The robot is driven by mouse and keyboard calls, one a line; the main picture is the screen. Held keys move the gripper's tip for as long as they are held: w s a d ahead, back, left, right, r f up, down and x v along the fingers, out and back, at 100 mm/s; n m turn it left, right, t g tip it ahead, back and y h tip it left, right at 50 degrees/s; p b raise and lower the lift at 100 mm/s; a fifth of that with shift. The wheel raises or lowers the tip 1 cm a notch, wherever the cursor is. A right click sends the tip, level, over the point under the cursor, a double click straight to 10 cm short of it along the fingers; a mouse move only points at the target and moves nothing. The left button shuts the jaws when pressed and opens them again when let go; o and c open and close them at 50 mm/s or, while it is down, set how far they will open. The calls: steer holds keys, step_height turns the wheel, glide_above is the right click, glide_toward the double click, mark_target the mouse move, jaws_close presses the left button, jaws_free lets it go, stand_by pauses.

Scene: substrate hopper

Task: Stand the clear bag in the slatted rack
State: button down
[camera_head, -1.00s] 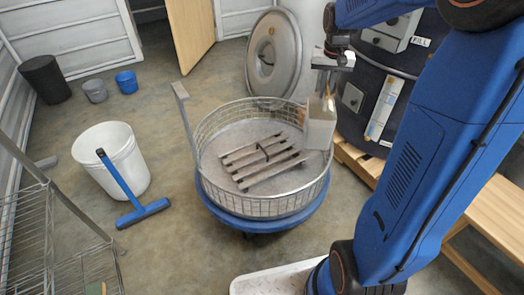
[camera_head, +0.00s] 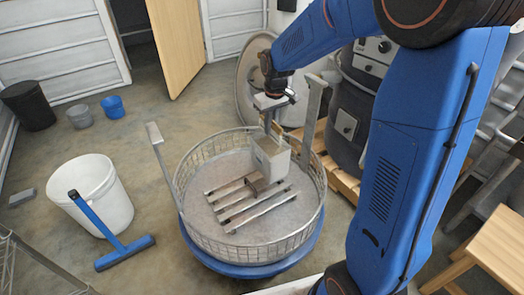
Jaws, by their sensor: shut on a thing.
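The clear bag (camera_head: 269,158) looks pale grey and boxy, with a narrow top. My gripper (camera_head: 270,122) is shut on its top from above and holds it roughly upright, slightly tilted. The slatted rack (camera_head: 232,204), several dark-edged bars, lies on the floor of the round wire basket (camera_head: 188,236). The bag is inside the basket's rim, over the back right end of the rack. Its lower end hides part of the slats. I cannot tell whether it touches them.
The basket sits on a blue round base (camera_head: 262,270), with upright metal handles at left (camera_head: 159,158) and right (camera_head: 311,112). A round metal lid (camera_head: 243,90) leans behind. A white bucket (camera_head: 95,200) and blue squeegee (camera_head: 125,250) stand left. Bare floor lies between.

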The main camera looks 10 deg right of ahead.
mark_target(270, 144)
steer(key=shift+f, duration=4.2)
steer(key=c, duration=1.8)
jaws_free()
steer(key=shift+c, duration=0.2)
